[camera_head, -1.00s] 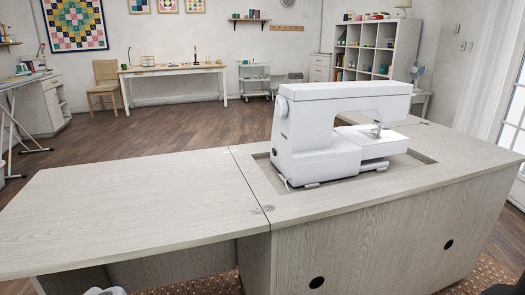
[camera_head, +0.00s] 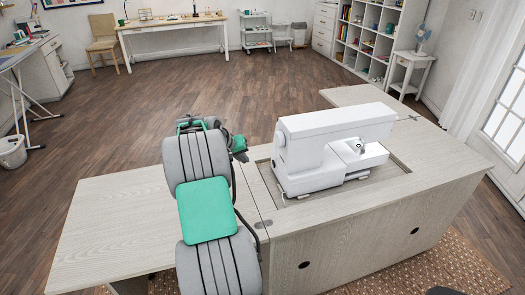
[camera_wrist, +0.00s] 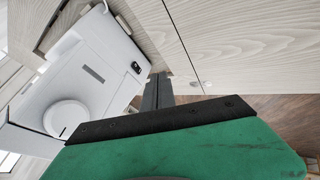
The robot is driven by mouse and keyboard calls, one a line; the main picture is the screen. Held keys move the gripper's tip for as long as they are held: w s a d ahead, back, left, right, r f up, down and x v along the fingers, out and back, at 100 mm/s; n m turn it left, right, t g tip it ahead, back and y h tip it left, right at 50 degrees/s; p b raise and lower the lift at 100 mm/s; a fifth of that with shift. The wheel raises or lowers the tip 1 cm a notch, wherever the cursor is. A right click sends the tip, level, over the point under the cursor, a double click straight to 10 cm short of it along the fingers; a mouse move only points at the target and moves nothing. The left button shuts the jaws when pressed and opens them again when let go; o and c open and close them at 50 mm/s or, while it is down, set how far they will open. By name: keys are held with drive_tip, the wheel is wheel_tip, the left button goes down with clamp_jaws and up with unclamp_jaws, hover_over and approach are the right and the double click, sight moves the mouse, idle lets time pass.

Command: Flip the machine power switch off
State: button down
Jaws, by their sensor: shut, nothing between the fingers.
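The white sewing machine (camera_head: 315,150) stands upright in the recess of the cabinet top, its handwheel end facing left. In the wrist view the machine's end panel (camera_wrist: 105,55) fills the left side, with the round handwheel (camera_wrist: 66,119) and a dark slot. A small black fitting (camera_wrist: 136,67) near the panel's lower edge looks like the power switch; I cannot tell its position. My gripper (camera_head: 240,150) is left of the machine, above the cabinet top. In the wrist view my gripper (camera_wrist: 160,77) is shut and empty, its tips close to the black fitting; contact cannot be told.
The pale wood cabinet top (camera_head: 115,225) extends left as a leaf, with a hinge at the seam. The recess edge (camera_head: 268,180) surrounds the machine. Open floor (camera_head: 140,110) lies behind. A desk, a trolley and shelves stand along the far wall.

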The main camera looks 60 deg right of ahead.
drive_tip(key=shift+s+d, duration=0.55)
drive_tip(key=shift+d, duration=0.1)
drive_tip(key=shift+d+f, duration=0.1)
drive_tip(key=p+x, duration=0.1)
drive_tip(key=x, duration=0.8)
drive_tip(key=shift+s+d, duration=0.1)
drive_tip(key=shift+s, duration=0.1)
drive_tip(key=s+d, duration=0.1)
drive_tip(key=s+d+p, duration=0.1)
drive_tip(key=shift+s+d+f, duration=0.15)
drive_tip(key=shift+s+d, duration=0.05)
drive_tip(key=shift+s, duration=0.2)
drive_tip(key=shift+s+d+f, duration=0.1)
drive_tip(key=shift+s+d, duration=0.05)
drive_tip(key=shift+d, duration=0.05)
drive_tip(key=shift+s, duration=0.1)
